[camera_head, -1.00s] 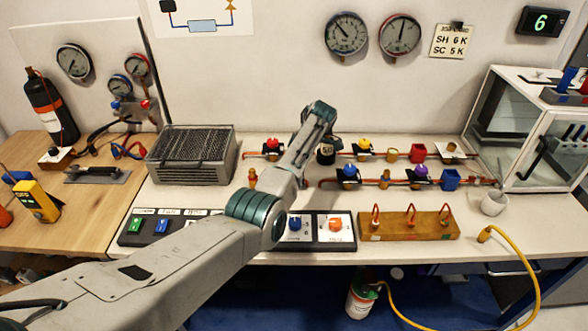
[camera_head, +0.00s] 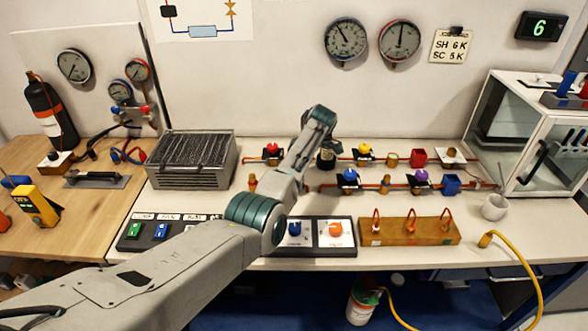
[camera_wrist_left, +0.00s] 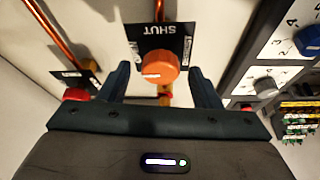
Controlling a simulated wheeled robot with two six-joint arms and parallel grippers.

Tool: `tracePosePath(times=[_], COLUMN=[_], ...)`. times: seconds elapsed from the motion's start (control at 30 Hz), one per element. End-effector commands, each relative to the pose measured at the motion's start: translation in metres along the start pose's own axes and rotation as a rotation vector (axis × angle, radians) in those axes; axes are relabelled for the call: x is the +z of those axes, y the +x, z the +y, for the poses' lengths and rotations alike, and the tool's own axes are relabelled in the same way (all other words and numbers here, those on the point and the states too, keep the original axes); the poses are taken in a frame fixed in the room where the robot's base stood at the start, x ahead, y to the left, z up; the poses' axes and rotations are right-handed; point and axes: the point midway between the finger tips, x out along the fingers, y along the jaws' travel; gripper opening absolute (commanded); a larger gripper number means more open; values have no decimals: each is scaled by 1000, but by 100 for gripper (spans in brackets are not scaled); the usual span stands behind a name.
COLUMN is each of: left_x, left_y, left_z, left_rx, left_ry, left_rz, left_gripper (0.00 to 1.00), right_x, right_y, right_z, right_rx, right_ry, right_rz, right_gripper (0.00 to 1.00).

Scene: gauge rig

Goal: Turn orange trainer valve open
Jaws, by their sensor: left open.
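The orange trainer valve knob (camera_wrist_left: 159,69) shows in the left wrist view on a black plate marked SHUT, with copper pipe near it. My left gripper (camera_wrist_left: 160,78) is open, with one finger on each side of the knob. I cannot tell whether either finger touches it. In the head view my left gripper (camera_head: 326,157) points down over the back of the bench, and my forearm and wrist hide the orange trainer valve. My right gripper is not in view.
A red-knobbed valve (camera_wrist_left: 76,94) is beside the left finger in the wrist view. A control panel (camera_head: 315,249) with blue and orange dials lies in front. Blue (camera_head: 348,175) and purple (camera_head: 421,176) valves stand to the right. A vented box (camera_head: 192,157) stands left.

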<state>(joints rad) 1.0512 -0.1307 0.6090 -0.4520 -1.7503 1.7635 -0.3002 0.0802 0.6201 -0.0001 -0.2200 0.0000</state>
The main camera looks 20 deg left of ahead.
Motion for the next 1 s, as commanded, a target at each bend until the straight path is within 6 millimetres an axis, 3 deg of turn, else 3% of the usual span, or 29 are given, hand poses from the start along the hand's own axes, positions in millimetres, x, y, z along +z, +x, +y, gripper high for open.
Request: tracePosePath(times=[0.17, 0.6, 1.0], left_x=[2, 1, 0], left_y=[-17, -96, -108], left_z=[1, 1, 0], left_rx=[4, 3, 1], left_ry=[0, 0, 0], left_rz=[-1, -1, 0], left_gripper=[58, 58, 58], right_x=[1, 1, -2], right_y=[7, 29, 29], right_z=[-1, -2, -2], right_rx=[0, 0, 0], right_ry=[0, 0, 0], right_rz=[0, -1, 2], right_gripper=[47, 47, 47])
